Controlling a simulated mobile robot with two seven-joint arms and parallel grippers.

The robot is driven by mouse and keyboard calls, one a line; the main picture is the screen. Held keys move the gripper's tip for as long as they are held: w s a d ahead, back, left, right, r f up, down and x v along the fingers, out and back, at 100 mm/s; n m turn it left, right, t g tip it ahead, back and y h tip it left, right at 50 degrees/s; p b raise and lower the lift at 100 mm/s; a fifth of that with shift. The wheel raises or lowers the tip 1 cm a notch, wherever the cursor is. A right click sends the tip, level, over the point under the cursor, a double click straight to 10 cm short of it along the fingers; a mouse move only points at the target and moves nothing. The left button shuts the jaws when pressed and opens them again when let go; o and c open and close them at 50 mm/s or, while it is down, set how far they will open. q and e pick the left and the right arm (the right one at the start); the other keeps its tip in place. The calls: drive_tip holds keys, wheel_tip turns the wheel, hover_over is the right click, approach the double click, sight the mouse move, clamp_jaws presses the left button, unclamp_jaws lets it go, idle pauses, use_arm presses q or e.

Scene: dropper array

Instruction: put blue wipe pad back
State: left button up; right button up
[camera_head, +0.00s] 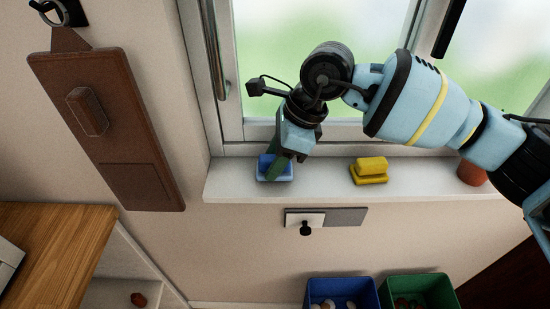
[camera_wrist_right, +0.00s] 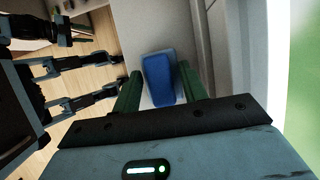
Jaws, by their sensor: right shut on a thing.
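The blue wipe pad (camera_head: 267,163) is at the left part of the white window sill, partly hidden by my right gripper. In the right wrist view the blue pad (camera_wrist_right: 158,78) shows between the two dark green fingers. My right gripper (camera_head: 278,168) reaches down from above and is shut on the blue pad. The pad is at the sill; whether it touches the surface cannot be told. My left gripper does not show clearly in either view.
A yellow pad on a yellow base (camera_head: 370,170) sits to the right on the sill (camera_head: 325,185). A reddish-brown pot (camera_head: 471,174) stands farther right. A blue bin (camera_head: 342,287) and a green bin (camera_head: 420,286) are below. The window (camera_head: 290,60) is behind the sill.

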drive_tip(key=shift+f, duration=0.4)
drive_tip(key=shift+f, duration=0.1)
drive_tip(key=o, duration=0.9)
drive_tip(key=v, duration=1.2)
